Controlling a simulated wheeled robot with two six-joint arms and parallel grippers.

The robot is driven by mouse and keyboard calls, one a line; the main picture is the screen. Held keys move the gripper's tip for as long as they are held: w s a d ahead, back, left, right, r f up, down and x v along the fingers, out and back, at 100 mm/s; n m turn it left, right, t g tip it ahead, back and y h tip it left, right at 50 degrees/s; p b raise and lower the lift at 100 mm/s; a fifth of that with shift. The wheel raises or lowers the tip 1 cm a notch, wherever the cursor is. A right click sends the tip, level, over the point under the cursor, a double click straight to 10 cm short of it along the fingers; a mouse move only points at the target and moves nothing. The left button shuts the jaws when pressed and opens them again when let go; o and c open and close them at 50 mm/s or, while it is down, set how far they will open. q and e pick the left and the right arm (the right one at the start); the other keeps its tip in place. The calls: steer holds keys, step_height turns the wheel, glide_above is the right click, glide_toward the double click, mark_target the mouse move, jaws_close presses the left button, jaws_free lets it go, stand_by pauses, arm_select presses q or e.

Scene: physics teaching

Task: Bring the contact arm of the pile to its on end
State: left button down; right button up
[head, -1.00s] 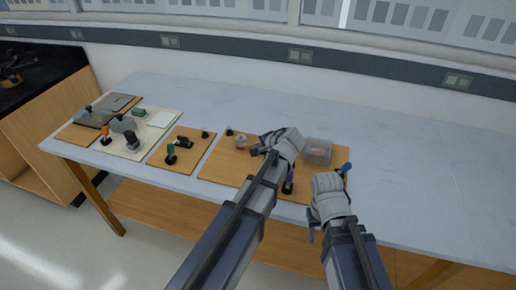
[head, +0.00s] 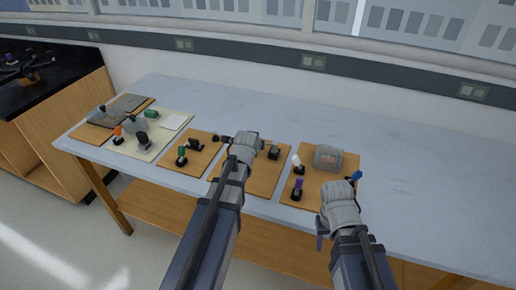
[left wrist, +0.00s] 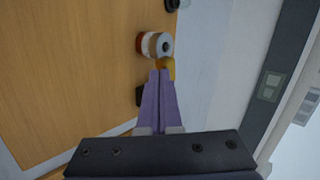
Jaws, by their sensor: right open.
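The pile is most likely the small white and copper cylinder (left wrist: 155,45) on a wooden board in the left wrist view. A yellow part (left wrist: 167,67) sits beside it, at the tips of my left gripper (left wrist: 161,74). The purple fingers lie together; I see no thing clearly held between them. In the head view my left gripper (head: 228,140) is over the boards left of centre, and the hand hides the cylinder. My right gripper (head: 340,198) is open at the front right, near a blue knob (head: 355,176); its fingertips are hard to see.
A clear box (head: 328,157), a white knob (head: 296,161) and a purple knob (head: 299,184) stand on the right board. A green knob (head: 182,152) and an orange one (head: 117,132) stand farther left. The back of the table (head: 290,115) is clear.

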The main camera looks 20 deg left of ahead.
arm_select(q)
steer(key=shift+d, duration=0.1)
stand_by(0.3)
steer(key=shift+w+d, duration=0.1)
steer(key=shift+d, duration=0.6)
